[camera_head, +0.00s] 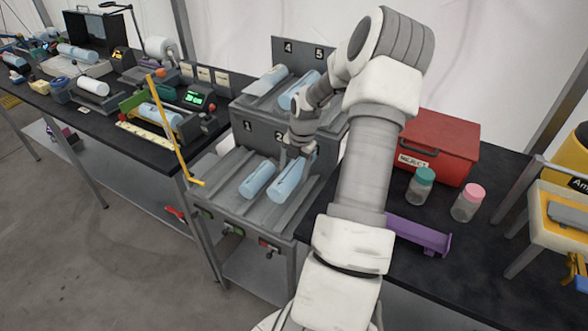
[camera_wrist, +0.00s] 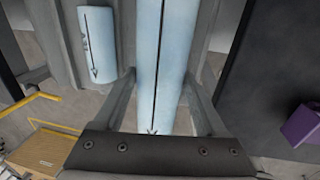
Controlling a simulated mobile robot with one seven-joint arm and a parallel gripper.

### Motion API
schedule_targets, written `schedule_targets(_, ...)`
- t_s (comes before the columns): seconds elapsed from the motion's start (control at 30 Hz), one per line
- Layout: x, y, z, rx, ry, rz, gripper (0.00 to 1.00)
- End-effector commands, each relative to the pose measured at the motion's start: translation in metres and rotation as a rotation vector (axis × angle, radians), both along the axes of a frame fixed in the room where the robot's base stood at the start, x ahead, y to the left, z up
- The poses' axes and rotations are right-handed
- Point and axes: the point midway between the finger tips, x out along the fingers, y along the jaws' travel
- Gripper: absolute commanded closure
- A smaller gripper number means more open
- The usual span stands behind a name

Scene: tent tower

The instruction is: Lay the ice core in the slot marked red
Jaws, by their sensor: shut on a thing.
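My gripper (camera_head: 301,146) is shut on a pale blue ice core (camera_head: 287,181) over the lower tier of the grey rack (camera_head: 226,194). In the wrist view the held ice core (camera_wrist: 160,60) runs between my two fingers (camera_wrist: 160,105), with a dark arrow line along it. The pictures do not settle whether it touches the slot below it. A red mark (camera_head: 269,244) is on the front of the lower tier, toward the right, with a green mark (camera_head: 233,230) left of it. My arm hides the right part of the rack.
A second core (camera_head: 257,179) lies in the slot to the left. More cores (camera_head: 267,80) lie on the upper tier. A red reject box (camera_head: 436,147), two jars and a purple tray (camera_head: 418,235) stand right. A yellow bar (camera_head: 174,131) stands left.

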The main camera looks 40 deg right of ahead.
Motion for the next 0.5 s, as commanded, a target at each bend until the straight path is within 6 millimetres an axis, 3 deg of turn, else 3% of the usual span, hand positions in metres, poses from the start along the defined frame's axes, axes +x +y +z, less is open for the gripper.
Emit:
schedule_targets(0.2, 0.000, 0.000, 0.003, -0.001, -0.001, 0.000, 1.00)
schedule_targets(0.5, 0.001, 0.000, -0.020, -0.001, -0.001, 0.000, 1.00)
